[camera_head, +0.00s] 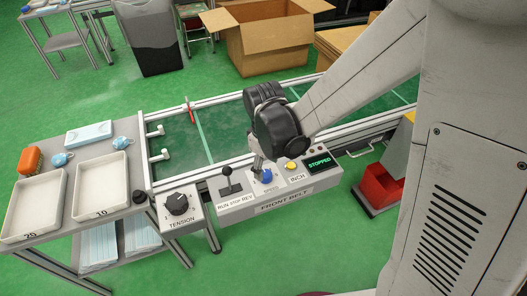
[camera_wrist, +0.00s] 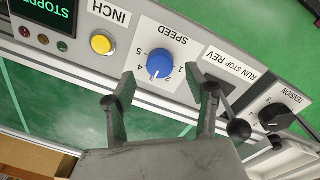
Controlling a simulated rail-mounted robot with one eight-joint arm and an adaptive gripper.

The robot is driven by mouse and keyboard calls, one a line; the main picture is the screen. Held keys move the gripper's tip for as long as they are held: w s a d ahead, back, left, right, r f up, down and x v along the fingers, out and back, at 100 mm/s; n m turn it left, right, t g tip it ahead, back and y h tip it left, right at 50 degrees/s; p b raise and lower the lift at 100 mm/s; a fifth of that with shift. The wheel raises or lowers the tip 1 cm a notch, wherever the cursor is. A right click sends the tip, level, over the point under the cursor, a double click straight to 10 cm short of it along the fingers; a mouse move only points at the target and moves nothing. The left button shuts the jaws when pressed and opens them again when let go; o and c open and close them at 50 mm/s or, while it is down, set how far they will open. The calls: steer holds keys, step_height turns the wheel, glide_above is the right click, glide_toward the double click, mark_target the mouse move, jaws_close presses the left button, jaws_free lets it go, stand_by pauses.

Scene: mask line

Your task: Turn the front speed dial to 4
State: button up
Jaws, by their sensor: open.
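The blue speed dial (camera_wrist: 160,64) sits on the grey front belt panel (camera_wrist: 222,52), with printed numbers around it that appear upside down in the wrist view. Its white pointer mark seems to lie near the 3, but it is too small to be sure. My gripper (camera_wrist: 168,88) is open and empty, with its two fingers spread to either side of the dial's lower edge in the picture. I cannot tell whether they touch it. In the head view the dial (camera_head: 266,176) shows just beside my gripper (camera_head: 258,162), which hangs over the panel.
The yellow inch button (camera_wrist: 102,43) is on one side of the dial. The run/stop/rev lever (camera_wrist: 238,128) is close to my other finger. The tension dial (camera_head: 177,204) stands farther left. The display (camera_head: 319,162) reads STOPPED. The belt (camera_head: 230,130) runs behind the panel.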

mark_target(265, 175)
steer(key=shift+w+f+b, duration=0.1)
steer(key=shift+f+b, duration=0.45)
steer(key=shift+f, duration=1.65)
steer(key=c, duration=1.1)
steer(key=shift+m, duration=0.3)
steer(key=m+b, duration=0.1)
steer(key=m, duration=0.3)
steer(key=shift+m+b, duration=0.3)
steer(key=shift+m, duration=1.7)
steer(key=shift+a, duration=0.1)
